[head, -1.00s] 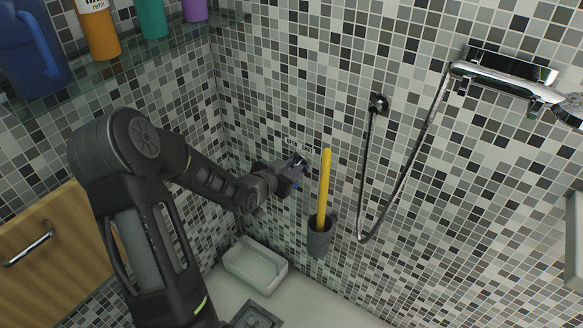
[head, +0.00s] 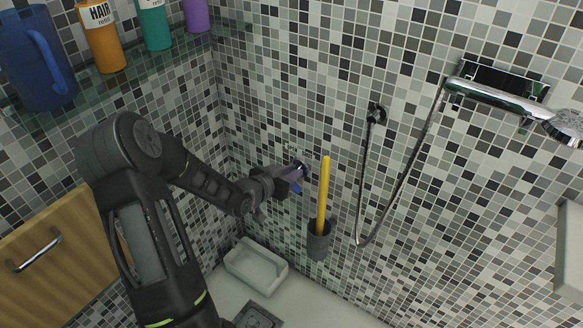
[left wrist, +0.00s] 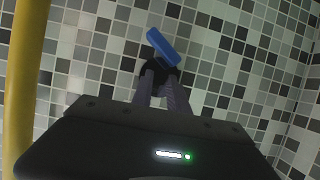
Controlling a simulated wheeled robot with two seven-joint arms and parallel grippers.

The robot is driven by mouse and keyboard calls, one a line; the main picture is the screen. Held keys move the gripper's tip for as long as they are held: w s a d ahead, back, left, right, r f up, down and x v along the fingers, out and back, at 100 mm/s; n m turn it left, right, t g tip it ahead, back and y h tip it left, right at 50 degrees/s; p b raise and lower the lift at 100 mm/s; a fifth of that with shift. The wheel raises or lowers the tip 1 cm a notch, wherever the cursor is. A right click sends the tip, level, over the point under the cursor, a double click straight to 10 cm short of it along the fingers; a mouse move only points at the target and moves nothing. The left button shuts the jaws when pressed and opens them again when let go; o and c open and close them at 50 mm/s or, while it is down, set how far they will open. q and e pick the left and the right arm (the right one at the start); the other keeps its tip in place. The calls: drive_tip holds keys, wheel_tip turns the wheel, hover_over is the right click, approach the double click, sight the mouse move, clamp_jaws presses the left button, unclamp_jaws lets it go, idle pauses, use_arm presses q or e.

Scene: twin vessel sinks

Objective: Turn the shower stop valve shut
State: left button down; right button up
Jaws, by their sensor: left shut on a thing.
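The shower stop valve is on the mosaic-tiled wall, mostly hidden by my left gripper in the head view. Its blue lever (head: 296,188) shows just below the fingers. In the left wrist view the blue lever (left wrist: 162,46) lies tilted beyond the fingertips, joined to a dark valve part. My left gripper (head: 298,171) reaches the wall from the left. In the left wrist view its fingers (left wrist: 160,78) are close together on the valve. The exact contact is too dark to tell. My right gripper is out of view.
A yellow stick (head: 323,195) stands in a grey wall cup (head: 319,240) just right of the gripper. A shower hose (head: 398,190) and shower head (head: 565,125) hang further right. A white tray (head: 256,266) lies below. Bottles and a blue jug (head: 38,65) stand upper left.

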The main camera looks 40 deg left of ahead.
use_arm(q)
drive_tip(key=n+p, duration=0.1)
drive_tip(key=p, duration=0.1)
drive_tip(key=n+h+p, duration=0.1)
drive_tip(key=p, duration=0.1)
drive_tip(key=shift+a+r+h, duration=0.2)
drive_tip(key=shift+r+h, duration=0.05)
drive_tip(key=shift+h, duration=0.05)
drive_tip(key=shift+a+f+n+h+p, duration=0.1)
drive_tip(key=shift+f+n+h+p, duration=0.1)
drive_tip(key=shift+n+h+p, duration=0.5)
drive_tip(key=shift+f+n+p, duration=0.15)
drive_tip(key=shift+n+p, duration=0.45)
drive_tip(key=shift+n, duration=0.1)
drive_tip(key=shift+a+f+n+t+h, duration=0.15)
drive_tip(key=shift+n+t+h, duration=0.15)
drive_tip(key=shift+n+h, duration=0.25)
drive_tip(key=shift+f+n+h, duration=0.15)
drive_tip(key=shift+n+h, duration=0.3)
drive_tip(key=shift+n, duration=0.3)
drive_tip(key=n+b, duration=0.1)
drive_tip(key=n+t, duration=0.1)
drive_tip(key=shift+a+f+n+h+b, duration=0.1)
drive_tip(key=shift+f+n+h+b, duration=0.05)
drive_tip(key=shift+n+h+b, duration=0.2)
drive_tip(key=shift+n+t+h+b, duration=0.4)
drive_tip(key=shift+n+b, duration=0.1)
drive_tip(key=shift+n, duration=0.25)
drive_tip(key=shift+a, duration=0.1)
